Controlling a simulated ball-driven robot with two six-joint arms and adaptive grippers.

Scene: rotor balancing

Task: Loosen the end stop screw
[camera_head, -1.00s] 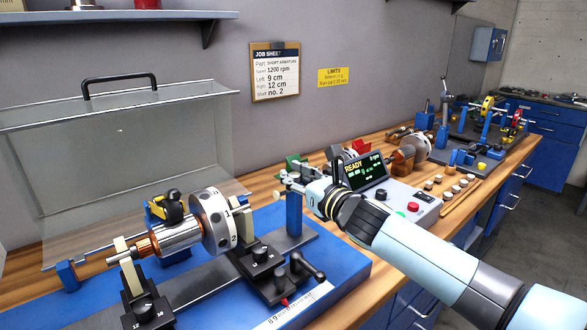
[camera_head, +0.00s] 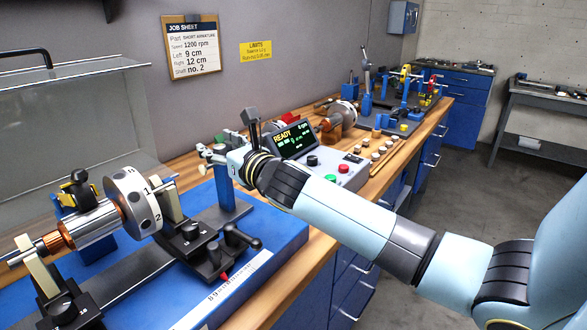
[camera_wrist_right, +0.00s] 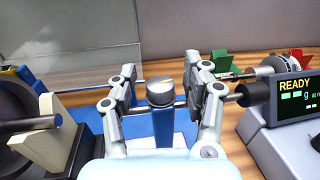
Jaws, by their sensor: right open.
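A grey round knob with a light line on its top, seemingly the end stop screw (camera_wrist_right: 160,88), sits on a blue post (camera_wrist_right: 163,128) in the right wrist view. A thin horizontal rod (camera_wrist_right: 229,98) runs through there and has a dark tip at its right. My right gripper (camera_wrist_right: 160,76) is open, with one finger on each side of the knob and gaps beside it. My left gripper is out of view.
The armature's grey disc (camera_head: 133,200) rests on roller supports to the left on the blue base (camera_head: 276,236). A READY display (camera_head: 292,142) stands close right of my gripper. A clear hinged guard (camera_head: 75,120) is at the left.

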